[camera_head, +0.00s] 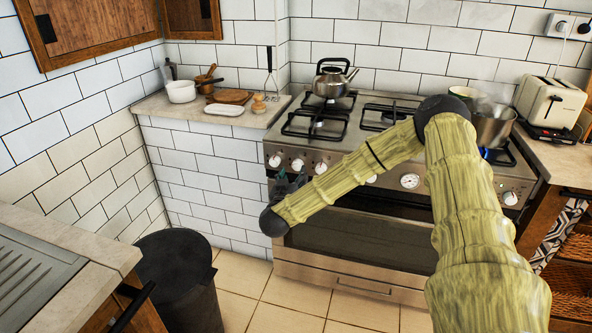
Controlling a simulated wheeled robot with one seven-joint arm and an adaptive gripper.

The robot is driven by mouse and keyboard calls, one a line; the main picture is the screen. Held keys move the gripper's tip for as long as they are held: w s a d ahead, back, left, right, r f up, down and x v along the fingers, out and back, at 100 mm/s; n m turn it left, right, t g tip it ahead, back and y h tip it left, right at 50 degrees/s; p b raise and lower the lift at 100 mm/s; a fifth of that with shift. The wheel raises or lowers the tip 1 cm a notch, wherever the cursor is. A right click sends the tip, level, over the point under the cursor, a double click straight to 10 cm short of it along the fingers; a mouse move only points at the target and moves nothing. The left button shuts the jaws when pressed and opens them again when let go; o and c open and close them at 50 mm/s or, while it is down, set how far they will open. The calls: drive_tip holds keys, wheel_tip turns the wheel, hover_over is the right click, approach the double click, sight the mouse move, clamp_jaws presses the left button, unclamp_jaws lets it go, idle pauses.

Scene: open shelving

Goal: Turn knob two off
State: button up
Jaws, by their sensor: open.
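The stove (350,245) has a steel front panel with a row of white knobs. The leftmost knob (275,160), the second knob (297,164) and the third knob (320,168) show at the left of the panel. No numbers are readable, so I cannot tell which is knob two. One more knob (510,198) is at the far right. My gripper (290,180) is open, with its dark fingers just below the leftmost knobs. I cannot tell whether it touches any. My arm hides part of the panel. A blue flame (485,153) burns at the right burner.
A kettle (331,80) sits on the back left burner. A toaster (549,102) is on the right counter. A dark bin (178,275) stands on the floor at left.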

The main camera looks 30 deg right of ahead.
sight(297, 167)
drive_tip(key=shift+x, duration=2.35)
drive_tip(key=shift+c, duration=0.3)
drive_tip(key=c, duration=1)
